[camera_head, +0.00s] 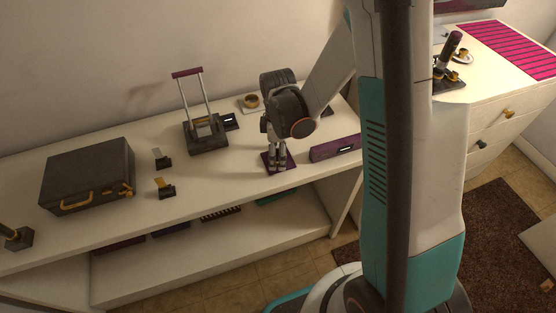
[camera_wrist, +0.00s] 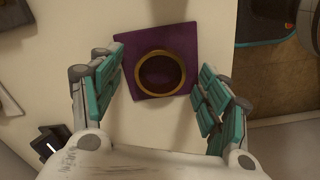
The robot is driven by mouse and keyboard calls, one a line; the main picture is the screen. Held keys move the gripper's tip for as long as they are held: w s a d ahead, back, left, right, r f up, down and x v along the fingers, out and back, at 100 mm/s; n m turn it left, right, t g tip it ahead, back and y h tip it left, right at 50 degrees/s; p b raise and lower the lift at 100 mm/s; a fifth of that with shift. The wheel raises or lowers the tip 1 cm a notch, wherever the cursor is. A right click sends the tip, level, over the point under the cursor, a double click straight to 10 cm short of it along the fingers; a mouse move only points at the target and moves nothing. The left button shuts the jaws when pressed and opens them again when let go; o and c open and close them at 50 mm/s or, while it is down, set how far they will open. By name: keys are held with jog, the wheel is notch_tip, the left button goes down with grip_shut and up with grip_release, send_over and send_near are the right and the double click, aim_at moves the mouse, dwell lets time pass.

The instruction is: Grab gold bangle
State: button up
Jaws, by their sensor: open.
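A gold bangle (camera_wrist: 138,77) shows as a round ring in the wrist view, lying on a purple square mat (camera_wrist: 187,32). Its inside is dark. My gripper (camera_wrist: 160,88) is open, with one teal-padded finger on each side of the bangle and a gap to both. I cannot tell the height of the fingertips over the mat. In the head view, my gripper (camera_head: 277,167) points down over the purple mat (camera_head: 291,164) on the white table (camera_head: 220,180), and the bangle is hidden behind the fingers.
A second gold ring-shaped thing (camera_head: 251,96) lies on a pale square behind my gripper. A purple box (camera_head: 335,147) stands to the right. A dark stand with a raised handle (camera_head: 206,137), small dark holders (camera_head: 165,188) and a black briefcase (camera_head: 87,177) stand to the left.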

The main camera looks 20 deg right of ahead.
jog(key=shift+f, duration=0.15)
jog(key=shift+c, duration=0.6)
jog(key=c, duration=1)
jog(key=shift+c, duration=0.2)
